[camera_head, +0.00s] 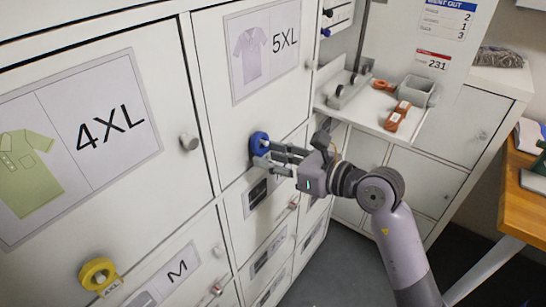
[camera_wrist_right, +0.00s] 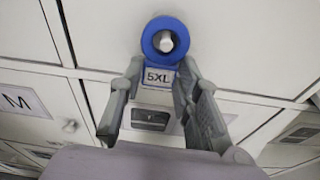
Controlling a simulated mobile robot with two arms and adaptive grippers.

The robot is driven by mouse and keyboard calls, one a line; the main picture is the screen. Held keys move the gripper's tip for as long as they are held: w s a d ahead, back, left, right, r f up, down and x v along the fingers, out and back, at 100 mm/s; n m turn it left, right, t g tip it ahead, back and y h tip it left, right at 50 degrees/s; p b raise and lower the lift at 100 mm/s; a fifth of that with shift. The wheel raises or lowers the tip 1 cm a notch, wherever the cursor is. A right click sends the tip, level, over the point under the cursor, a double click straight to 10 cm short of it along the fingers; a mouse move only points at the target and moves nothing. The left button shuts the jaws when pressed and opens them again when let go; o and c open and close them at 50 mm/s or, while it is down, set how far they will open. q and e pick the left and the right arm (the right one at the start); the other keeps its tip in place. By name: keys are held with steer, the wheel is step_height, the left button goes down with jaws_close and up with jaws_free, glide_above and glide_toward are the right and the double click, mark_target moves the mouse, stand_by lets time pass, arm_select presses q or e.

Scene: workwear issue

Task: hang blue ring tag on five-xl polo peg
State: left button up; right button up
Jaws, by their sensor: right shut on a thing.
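The blue ring tag (camera_head: 257,150) is in front of the door with the 5XL polo label (camera_head: 265,46). In the right wrist view the blue ring (camera_wrist_right: 148,42) has a small plate reading 5XL (camera_wrist_right: 159,77) below it. The pale round end of the peg (camera_wrist_right: 166,41) shows inside the ring's hole, so the ring looks to be around it; how deep it sits I cannot tell. My right gripper (camera_head: 268,154) is shut on the tag, with its fingertips on either side of the plate. The left gripper is in neither view.
A yellow ring tag (camera_head: 98,274) hangs at lower left. The 4XL door has a bare grey peg (camera_head: 189,142). Right of the doors, a shelf holds a grey bin (camera_head: 417,90) and orange-red items (camera_head: 397,116). A wooden desk (camera_head: 522,200) stands far right.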

steer(key=o, duration=0.9)
